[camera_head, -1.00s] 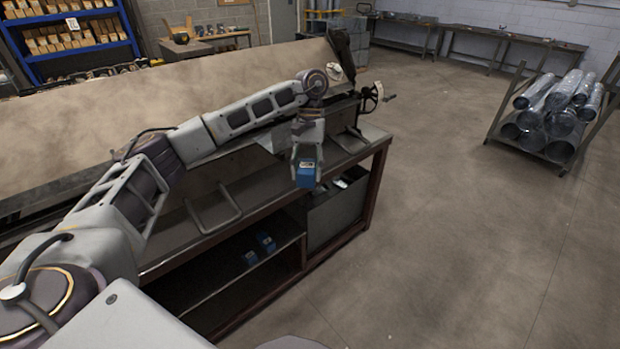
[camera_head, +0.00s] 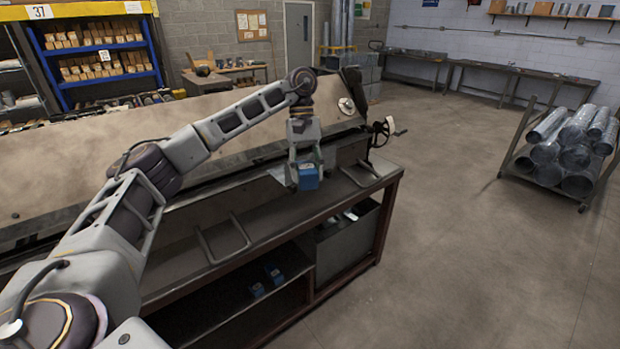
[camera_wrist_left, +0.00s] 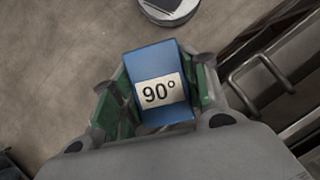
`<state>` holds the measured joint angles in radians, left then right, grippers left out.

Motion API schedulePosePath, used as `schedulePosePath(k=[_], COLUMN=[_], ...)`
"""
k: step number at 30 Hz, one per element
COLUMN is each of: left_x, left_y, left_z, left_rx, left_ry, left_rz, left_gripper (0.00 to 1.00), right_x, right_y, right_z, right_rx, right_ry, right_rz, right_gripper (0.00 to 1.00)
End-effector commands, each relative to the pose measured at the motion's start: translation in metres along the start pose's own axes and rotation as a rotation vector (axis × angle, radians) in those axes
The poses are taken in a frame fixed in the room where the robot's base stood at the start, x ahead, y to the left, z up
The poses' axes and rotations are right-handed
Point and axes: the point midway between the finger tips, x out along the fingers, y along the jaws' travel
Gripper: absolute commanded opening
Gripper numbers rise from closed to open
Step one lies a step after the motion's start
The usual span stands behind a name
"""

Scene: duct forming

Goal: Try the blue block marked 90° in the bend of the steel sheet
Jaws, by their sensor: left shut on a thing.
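My left gripper (camera_head: 306,176) is shut on the blue block (camera_head: 308,182), above the bench in front of the long machine. In the left wrist view the block (camera_wrist_left: 157,68) sits between the green-padded fingers, its white label reading 90° facing the camera. A pale grey piece that looks like the steel sheet (camera_head: 279,173) shows just left of the gripper, at the machine's front. Its bend cannot be made out, and the block looks apart from it. My right gripper is not in view.
The bench (camera_head: 330,205) carries metal bar handles (camera_head: 222,242). Two blue blocks (camera_head: 273,272) lie on its lower shelf beside a grey bin (camera_head: 345,238). A handwheel (camera_head: 381,131) is at the machine's right end. A rack of ducts (camera_head: 570,150) stands right; the floor between is clear.

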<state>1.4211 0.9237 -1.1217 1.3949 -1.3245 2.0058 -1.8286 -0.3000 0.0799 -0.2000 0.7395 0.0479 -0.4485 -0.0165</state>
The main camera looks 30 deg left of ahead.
Motion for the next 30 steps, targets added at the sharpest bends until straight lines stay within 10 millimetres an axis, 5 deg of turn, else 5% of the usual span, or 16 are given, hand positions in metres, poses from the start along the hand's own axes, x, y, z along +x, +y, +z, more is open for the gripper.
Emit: schedulePosePath(k=[3,9,30], left_x=[-0.001,0.001,0.002], left_y=[-0.004,-0.01,-0.02], left_z=[0.001,0.001,0.002], left_rx=[-0.057,-0.147,-0.351], left_ry=[-0.002,-0.003,0.0], left_rz=[0.024,0.061,0.146], left_gripper=[0.1,0.1,0.1], right_x=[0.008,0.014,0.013], right_y=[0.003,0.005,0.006], right_z=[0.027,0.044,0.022], right_rx=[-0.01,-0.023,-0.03], right_ry=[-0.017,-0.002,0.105], right_rz=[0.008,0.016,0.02], right_gripper=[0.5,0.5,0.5])
